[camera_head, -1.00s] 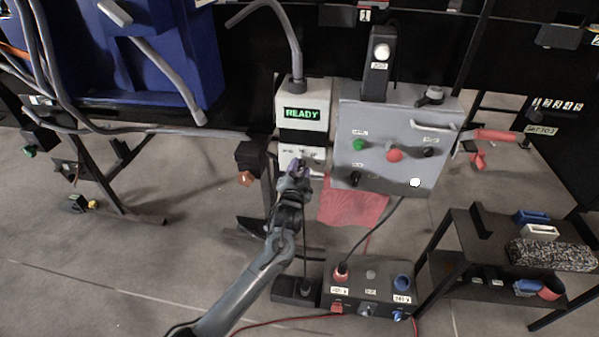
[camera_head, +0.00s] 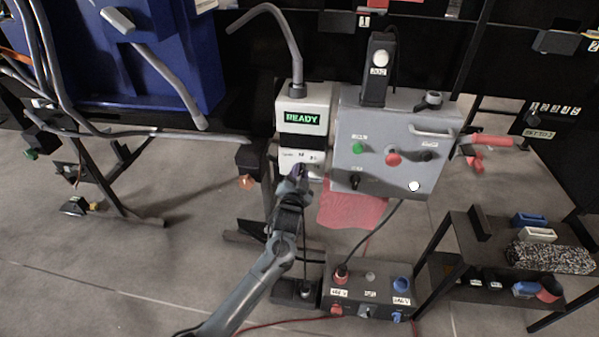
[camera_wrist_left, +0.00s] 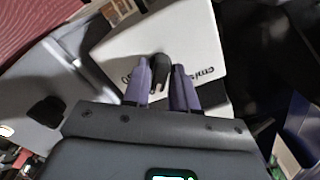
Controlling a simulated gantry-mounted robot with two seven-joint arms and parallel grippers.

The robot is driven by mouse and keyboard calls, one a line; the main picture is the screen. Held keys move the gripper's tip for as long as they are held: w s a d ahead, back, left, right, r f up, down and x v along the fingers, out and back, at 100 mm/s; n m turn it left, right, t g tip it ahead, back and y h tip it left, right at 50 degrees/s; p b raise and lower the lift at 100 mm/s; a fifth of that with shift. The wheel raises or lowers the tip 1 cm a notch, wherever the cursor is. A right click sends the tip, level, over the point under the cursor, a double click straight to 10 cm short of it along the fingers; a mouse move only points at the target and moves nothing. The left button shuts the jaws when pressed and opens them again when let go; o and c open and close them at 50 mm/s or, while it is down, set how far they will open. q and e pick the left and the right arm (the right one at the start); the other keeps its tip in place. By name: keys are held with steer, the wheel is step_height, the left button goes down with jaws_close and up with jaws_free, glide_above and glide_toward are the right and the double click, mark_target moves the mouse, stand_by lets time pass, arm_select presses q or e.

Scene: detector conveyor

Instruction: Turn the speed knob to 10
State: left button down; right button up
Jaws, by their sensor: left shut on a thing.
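The speed knob (camera_wrist_left: 160,68) is small and black, on a white panel (camera_wrist_left: 200,35) with a partly readable label. In the left wrist view it stands between the two purple fingertips of my left gripper (camera_wrist_left: 162,78), which is shut on it. In the head view, my left gripper (camera_head: 299,171) reaches up to the white panel (camera_head: 302,158) below the green READY display (camera_head: 302,118). There the fingers hide the knob. The number the knob points to cannot be read. My right gripper is not in view.
A grey control box (camera_head: 390,150) with green, red and black controls stands just right of the panel. A dark socket box (camera_head: 370,290) with cables lies lower down. A black shelf (camera_head: 480,240) stands at right.

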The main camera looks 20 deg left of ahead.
arm_select(q)
steer(key=n+p, duration=0.2)
steer(key=n, duration=0.2)
steer(key=shift+r, duration=0.1)
steer(key=shift+n+p, duration=0.7)
steer(key=shift+n, duration=0.9)
steer(key=c, duration=1.1)
jaws_free()
